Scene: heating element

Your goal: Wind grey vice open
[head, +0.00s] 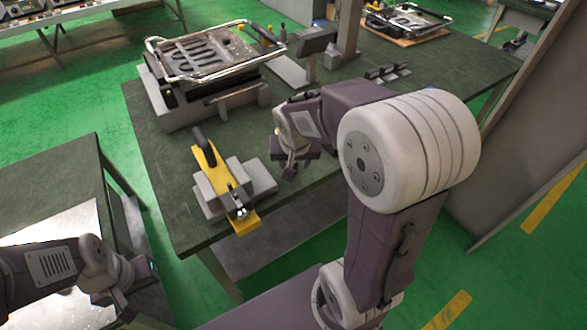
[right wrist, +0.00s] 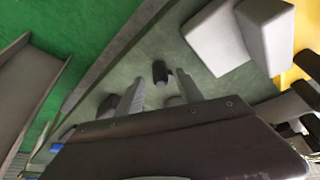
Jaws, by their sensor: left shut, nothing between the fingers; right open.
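The grey vice (head: 256,178) sits near the front edge of the dark green bench, its blocks on both sides of a yellow piece (head: 222,185) with a black handle. In the right wrist view its pale grey blocks (right wrist: 217,42) are at the upper right. My right gripper (head: 292,164) is open just right of the vice. A small dark cylindrical knob (right wrist: 160,72) shows between or just past its fingertips; I cannot tell whether they touch it. Any link from knob to vice is not clear. My left gripper (head: 118,302) is shut and empty, low at the left.
A metal-framed plate on a black base (head: 203,60) stands at the back of the bench. A small stand (head: 312,45) and small dark parts (head: 386,73) lie further right. A second table (head: 50,178) is at the left. Bare bench top lies left of the vice.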

